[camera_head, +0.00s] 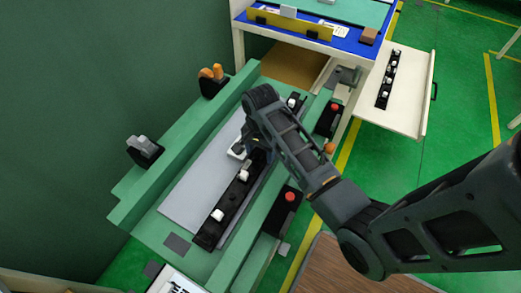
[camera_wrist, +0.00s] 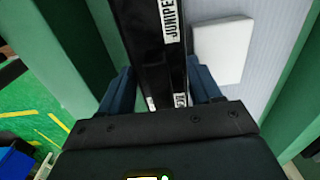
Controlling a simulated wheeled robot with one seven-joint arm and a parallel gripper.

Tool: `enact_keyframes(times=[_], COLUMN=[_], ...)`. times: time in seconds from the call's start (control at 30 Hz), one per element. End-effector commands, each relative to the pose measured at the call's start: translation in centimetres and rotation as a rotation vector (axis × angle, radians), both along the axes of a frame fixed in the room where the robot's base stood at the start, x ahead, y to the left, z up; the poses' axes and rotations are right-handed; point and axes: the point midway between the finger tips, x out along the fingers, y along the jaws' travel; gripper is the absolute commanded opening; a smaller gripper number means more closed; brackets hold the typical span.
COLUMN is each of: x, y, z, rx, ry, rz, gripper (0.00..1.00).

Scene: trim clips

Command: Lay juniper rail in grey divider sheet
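The juniper rail (camera_head: 229,203) is a long black bar with white clips, lying lengthwise over the right part of the grey divider sheet (camera_head: 190,193) on the green bench. In the wrist view the rail (camera_wrist: 150,40) shows its white JUNIPER label and runs between the blue fingers of my gripper (camera_wrist: 161,88). The fingers sit close against both sides of the rail, so my gripper looks shut on it. In the head view my gripper (camera_head: 257,150) is over the rail's middle, partly hidden by my arm. Whether the rail rests fully on the sheet is unclear.
A white block (camera_wrist: 222,50) lies on the sheet beside the rail. Red-button boxes (camera_head: 288,197) line the bench's right side. An orange-topped holder (camera_head: 212,80) and a grey one (camera_head: 144,150) stand at its left. Another black rail (camera_head: 388,80) lies on a pale tray (camera_head: 415,110).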

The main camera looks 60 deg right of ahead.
Motion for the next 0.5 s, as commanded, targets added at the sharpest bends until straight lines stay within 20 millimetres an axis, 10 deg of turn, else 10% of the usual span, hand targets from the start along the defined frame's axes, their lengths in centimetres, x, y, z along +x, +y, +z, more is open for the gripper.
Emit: enact_keyframes(times=[0.5], x=[-0.6], y=[0.37], z=[-0.94], rx=[0.007], ry=[0.017], rz=[0.003], gripper=[0.93])
